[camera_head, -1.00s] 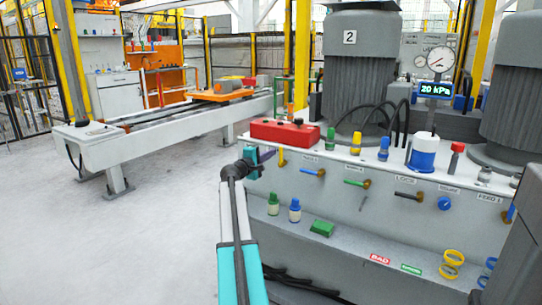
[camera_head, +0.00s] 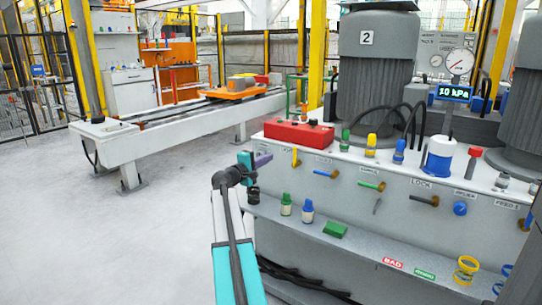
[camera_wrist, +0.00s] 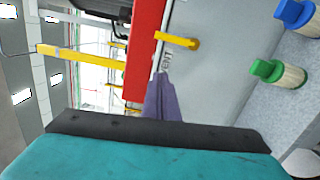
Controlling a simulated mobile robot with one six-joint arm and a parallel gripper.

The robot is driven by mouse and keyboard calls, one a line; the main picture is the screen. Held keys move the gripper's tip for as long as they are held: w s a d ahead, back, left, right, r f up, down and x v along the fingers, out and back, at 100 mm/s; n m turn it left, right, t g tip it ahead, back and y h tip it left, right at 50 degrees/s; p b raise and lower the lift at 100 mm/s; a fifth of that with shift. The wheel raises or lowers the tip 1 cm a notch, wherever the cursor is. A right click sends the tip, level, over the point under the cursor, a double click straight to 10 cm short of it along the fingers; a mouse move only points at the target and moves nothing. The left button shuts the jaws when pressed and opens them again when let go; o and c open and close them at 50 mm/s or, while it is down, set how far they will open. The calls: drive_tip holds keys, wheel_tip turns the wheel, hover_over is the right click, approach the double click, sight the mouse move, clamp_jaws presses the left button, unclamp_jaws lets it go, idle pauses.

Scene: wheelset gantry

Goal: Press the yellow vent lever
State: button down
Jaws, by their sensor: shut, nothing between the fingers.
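The yellow vent lever (camera_head: 295,157) is on the front face of the grey bench, below the red box, and stands roughly upright. In the wrist view the yellow lever (camera_wrist: 176,40) shows beyond the fingertips, beside a label that reads VENT. My gripper (camera_head: 265,159) has purple fingers and is left of the lever, apart from it. In the wrist view my gripper (camera_wrist: 158,92) is shut, with nothing between the fingers. A small display (camera_head: 453,93) on the bench reads 10 kPa.
Green (camera_head: 286,205) and blue-capped (camera_head: 307,210) bottles stand on the ledge below. The red box (camera_head: 299,133) is above. Floor is clear at left.

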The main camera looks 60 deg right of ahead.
drive_tip(key=shift+w+a, duration=0.15)
drive_tip(key=shift+a, duration=1)
